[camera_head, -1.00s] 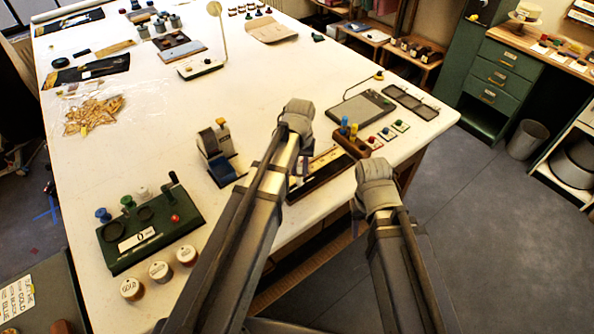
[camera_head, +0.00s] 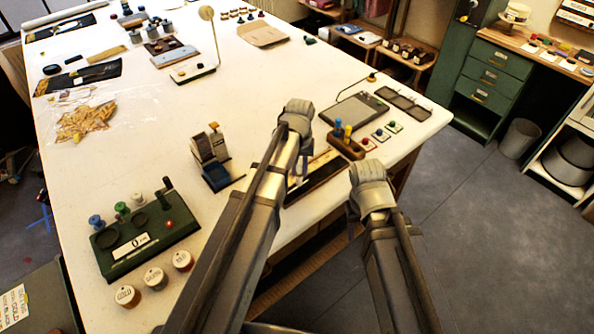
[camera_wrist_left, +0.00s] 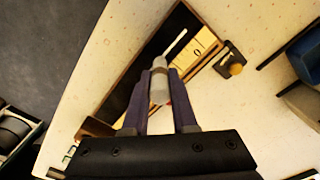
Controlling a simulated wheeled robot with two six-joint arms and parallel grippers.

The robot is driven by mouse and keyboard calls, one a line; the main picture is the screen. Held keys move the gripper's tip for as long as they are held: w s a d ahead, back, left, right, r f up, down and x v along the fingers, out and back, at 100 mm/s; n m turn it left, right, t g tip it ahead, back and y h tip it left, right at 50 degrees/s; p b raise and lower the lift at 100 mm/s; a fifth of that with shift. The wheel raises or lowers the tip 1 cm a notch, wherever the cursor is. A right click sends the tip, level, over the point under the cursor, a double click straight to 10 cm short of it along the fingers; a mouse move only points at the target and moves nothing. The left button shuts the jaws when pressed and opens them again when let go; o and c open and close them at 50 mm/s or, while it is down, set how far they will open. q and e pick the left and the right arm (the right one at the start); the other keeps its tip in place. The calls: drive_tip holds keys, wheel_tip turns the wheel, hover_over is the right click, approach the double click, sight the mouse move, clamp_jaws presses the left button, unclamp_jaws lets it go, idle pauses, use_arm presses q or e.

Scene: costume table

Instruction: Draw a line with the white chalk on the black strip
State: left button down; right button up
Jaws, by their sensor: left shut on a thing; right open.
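My left gripper (camera_wrist_left: 160,82) is shut on the white chalk (camera_wrist_left: 159,90), which stands between its two fingers in the left wrist view. The black strip (camera_wrist_left: 150,48) lies under and beyond the chalk, in a long frame with a pale wooden part beside it. A short white streak (camera_wrist_left: 176,42) shows on the dark surface just past the chalk's far end. I cannot tell whether the chalk touches the strip. In the head view the black strip (camera_head: 318,183) is partly hidden by my left arm. My right gripper (camera_head: 354,222) is open, off the table's near edge.
A wooden block with blue and yellow pegs (camera_head: 345,144) stands just beyond the strip. A grey pad (camera_head: 354,110) lies behind it. A stamp-like device (camera_head: 209,148) and a green board with knobs (camera_head: 145,235) stand left of my left arm.

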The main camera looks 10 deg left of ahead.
use_arm(q)
drive_tip(key=shift+w+d, duration=0.2)
drive_tip(key=shift+w, duration=0.05)
idle(0.3)
drive_tip(key=shift+r, duration=0.2)
drive_tip(key=shift+r+p, duration=2.9)
drive_tip(key=shift+p, duration=0.25)
